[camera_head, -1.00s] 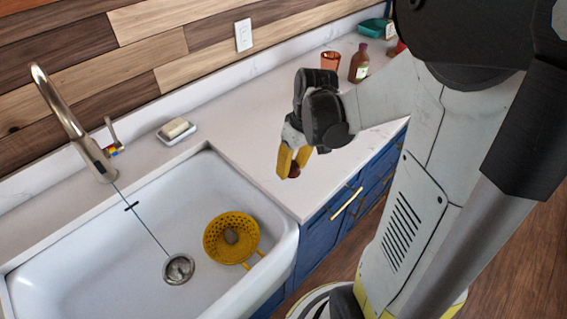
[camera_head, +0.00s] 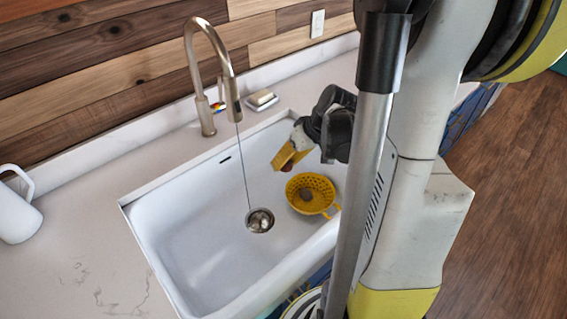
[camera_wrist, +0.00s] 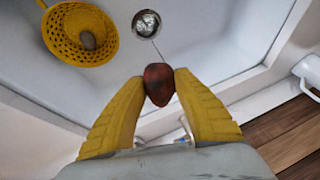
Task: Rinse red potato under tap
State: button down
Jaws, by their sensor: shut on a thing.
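My gripper (camera_head: 287,161) is over the right part of the white sink (camera_head: 195,222), its yellow fingers closed on the red potato. In the wrist view the red potato (camera_wrist: 159,85) is pinched between the two yellow fingertips. In the head view only a small part of the potato (camera_head: 287,167) shows below the fingers. The tap (camera_head: 208,75) arches over the sink at the back, left of my gripper. A thin stream of water (camera_head: 243,165) runs from it to the drain (camera_head: 260,220). The potato is to the right of the stream, apart from it.
A yellow colander (camera_head: 311,207) with a brownish potato (camera_head: 306,194) in it stands in the sink, below my gripper. A soap dish (camera_head: 262,100) lies behind the sink. A white pitcher (camera_head: 15,208) stands on the left counter. The sink's left half is clear.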

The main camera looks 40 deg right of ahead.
jog(key=shift+w+a+f, duration=0.2)
jog(key=shift+w, duration=0.5)
jog(key=w+a+f+b, duration=0.2)
jog(key=w+a, duration=0.4)
jog(key=w, duration=0.4)
jog(key=shift+w+f, duration=0.15)
jog(key=shift+w, duration=0.1)
jog(key=shift+d, duration=0.15)
jog(key=shift+w+d, duration=0.3)
jog(key=shift+d, duration=0.15)
jog(key=shift+a, duration=0.1)
jog(key=shift+s+a, duration=0.3)
jog(key=shift+a, duration=0.15)
jog(key=shift+d+b, duration=0.15)
jog(key=shift+b, duration=0.15)
